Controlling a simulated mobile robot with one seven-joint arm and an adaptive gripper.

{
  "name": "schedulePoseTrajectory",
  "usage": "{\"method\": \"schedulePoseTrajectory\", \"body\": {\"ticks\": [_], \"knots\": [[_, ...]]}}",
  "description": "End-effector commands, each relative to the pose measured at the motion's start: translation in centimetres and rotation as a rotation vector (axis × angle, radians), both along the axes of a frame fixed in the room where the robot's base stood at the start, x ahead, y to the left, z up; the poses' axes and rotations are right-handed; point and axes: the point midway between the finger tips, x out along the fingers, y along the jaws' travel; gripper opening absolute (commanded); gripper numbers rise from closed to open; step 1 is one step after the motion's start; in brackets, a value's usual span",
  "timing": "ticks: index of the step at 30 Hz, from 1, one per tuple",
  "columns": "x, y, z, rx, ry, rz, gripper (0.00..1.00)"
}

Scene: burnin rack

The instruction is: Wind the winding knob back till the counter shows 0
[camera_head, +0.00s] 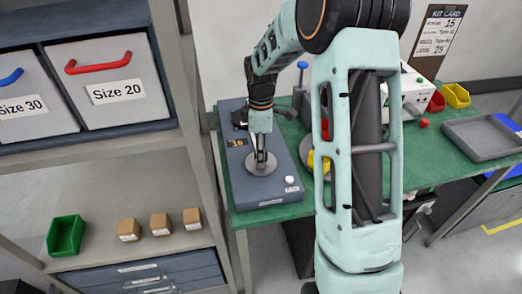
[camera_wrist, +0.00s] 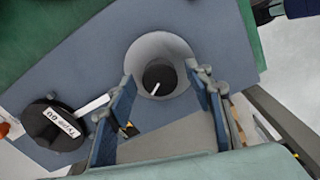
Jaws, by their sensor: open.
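The winding knob (camera_wrist: 159,77) is black with a white pointer line and sits in the middle of a round grey disc (camera_wrist: 144,50). The disc also shows in the head view (camera_head: 253,169), on top of a blue-grey box (camera_head: 246,190). My gripper (camera_wrist: 164,84) is open, pointing down over the disc, with one finger on each side of the knob. I cannot tell how far the fingertips are above it. A small dark counter window (camera_head: 237,142) with yellowish digits is on the box left of my arm; I cannot read the digits surely.
A white button (camera_head: 290,180) is at the box's front right. A shelf unit (camera_head: 199,110) stands close on the left.

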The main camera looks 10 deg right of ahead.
Motion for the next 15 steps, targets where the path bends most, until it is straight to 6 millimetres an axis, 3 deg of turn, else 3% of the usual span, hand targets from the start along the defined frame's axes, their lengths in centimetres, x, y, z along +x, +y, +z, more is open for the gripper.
{"method": "schedulePoseTrajectory", "body": {"ticks": [6,15], "knots": [[0.0,-0.01,-0.04,0.0,0.0,0.0,0.47],[0.0,-0.01,-0.01,0.0,0.0,0.0,0.15]]}}
